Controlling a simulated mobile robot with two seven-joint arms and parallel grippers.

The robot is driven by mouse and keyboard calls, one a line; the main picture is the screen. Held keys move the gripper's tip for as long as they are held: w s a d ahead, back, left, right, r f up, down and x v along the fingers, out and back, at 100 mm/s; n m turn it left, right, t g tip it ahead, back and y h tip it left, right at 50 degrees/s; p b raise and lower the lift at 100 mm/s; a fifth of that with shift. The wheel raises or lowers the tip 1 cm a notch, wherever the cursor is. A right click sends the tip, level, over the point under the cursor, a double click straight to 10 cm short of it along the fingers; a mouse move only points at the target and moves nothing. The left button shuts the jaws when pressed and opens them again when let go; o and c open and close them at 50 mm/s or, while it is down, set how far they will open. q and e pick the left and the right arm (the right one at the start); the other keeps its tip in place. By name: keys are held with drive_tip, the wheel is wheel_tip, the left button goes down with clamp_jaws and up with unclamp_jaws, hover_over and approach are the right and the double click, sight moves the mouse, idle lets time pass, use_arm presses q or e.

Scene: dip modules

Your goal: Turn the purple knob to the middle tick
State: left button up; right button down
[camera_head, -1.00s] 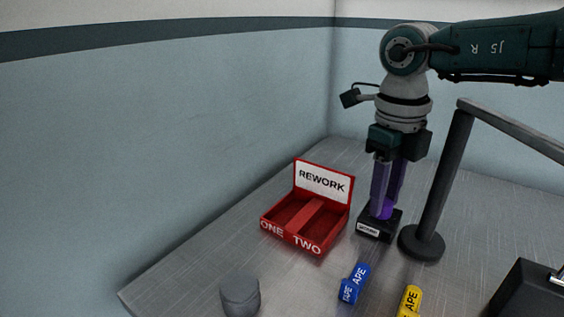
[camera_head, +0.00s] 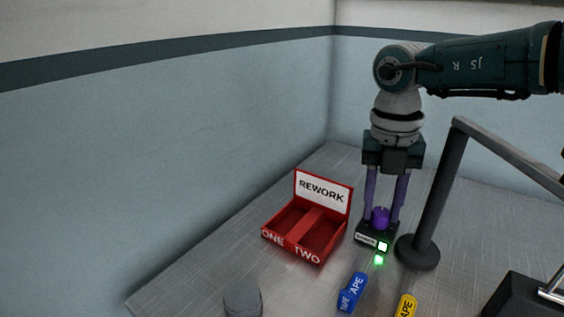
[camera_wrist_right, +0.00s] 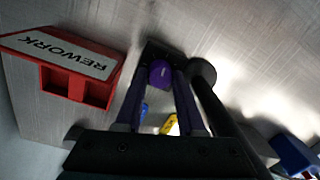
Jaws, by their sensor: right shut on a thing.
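The purple knob (camera_head: 380,217) stands on a small black box (camera_head: 367,238) with a white label, on the grey table. A green light (camera_head: 382,247) glows on the box's front. My right gripper (camera_head: 382,220) points straight down, with one finger on each side of the knob, and is shut on it. The right wrist view also shows the knob (camera_wrist_right: 160,74) between the two fingers. I cannot make out the ticks or the knob's pointer. My left gripper is not in view.
A dark post (camera_head: 438,190) with a round foot stands close to the box's right. A red REWORK tray (camera_head: 318,228) sits to its left. Blue (camera_head: 352,292) and yellow (camera_head: 405,307) pieces lie in front. A grey cylinder (camera_head: 243,299) is at front left.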

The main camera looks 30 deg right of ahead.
sight(377, 211)
drive_tip(key=shift+m, duration=0.6)
drive_tip(key=c, duration=0.5)
unclamp_jaws()
drive_tip(key=r, duration=0.5)
drive_tip(key=r+p, duration=0.1)
drive_tip(key=r, duration=0.4)
drive_tip(key=shift+w+a, duration=0.15)
drive_tip(key=shift+w, duration=0.05)
